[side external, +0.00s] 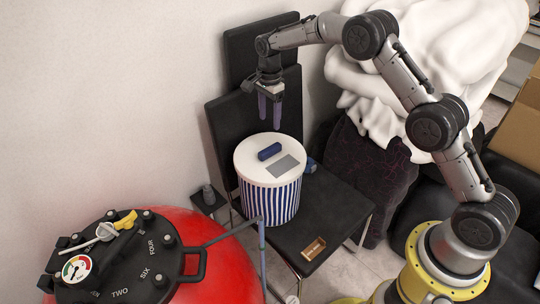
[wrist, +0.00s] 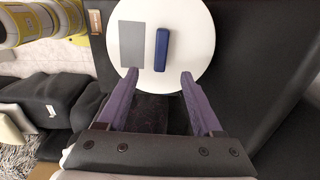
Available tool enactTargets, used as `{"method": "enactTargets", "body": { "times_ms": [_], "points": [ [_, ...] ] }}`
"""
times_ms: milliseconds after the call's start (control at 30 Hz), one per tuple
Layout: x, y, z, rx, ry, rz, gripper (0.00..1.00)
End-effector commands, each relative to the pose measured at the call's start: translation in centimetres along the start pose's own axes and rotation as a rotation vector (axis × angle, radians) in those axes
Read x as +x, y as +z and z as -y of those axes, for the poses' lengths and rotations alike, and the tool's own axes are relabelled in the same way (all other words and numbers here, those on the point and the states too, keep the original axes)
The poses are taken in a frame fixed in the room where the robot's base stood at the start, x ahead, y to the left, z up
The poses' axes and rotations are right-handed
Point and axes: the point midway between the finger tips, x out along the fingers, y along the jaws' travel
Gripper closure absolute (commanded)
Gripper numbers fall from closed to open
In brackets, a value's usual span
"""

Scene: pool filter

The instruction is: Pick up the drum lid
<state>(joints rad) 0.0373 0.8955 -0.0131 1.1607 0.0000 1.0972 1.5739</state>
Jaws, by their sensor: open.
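The drum lid (side external: 253,171) is a round white disc on top of a drum (side external: 285,206) with blue and white vertical stripes, which stands on a black chair. A dark blue handle (side external: 270,152) and a grey rectangle (side external: 286,166) are on the lid. The lid (wrist: 190,48), with the blue handle (wrist: 161,49), also shows in the wrist view. My gripper (side external: 270,124) is open and empty, pointing down above the far edge of the lid. In the wrist view its purple fingers (wrist: 159,76) are spread apart, with the handle beyond the tips.
The black chair seat (side external: 335,205) has a small wooden item (side external: 314,248) near its front. A red pool filter (side external: 215,262) with a black top stands at lower left. A white cloth (side external: 380,95) covers furniture behind. A cardboard box (side external: 515,130) is at right.

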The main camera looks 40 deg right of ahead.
Motion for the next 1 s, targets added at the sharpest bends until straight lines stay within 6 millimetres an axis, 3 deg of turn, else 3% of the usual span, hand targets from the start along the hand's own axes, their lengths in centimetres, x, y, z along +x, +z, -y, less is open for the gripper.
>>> {"method": "enactTargets", "body": {
  "times_ms": [400,667,1000],
  "points": [
    [7.1,-0.1,-0.1,-0.001,0.004,0.000,0.32],
    [8.8,-0.1,-0.1,-0.001,0.004,0.000,0.32],
    [13.0,-0.4,0.2,-0.001,0.002,0.000,0.32]
  ]
}}
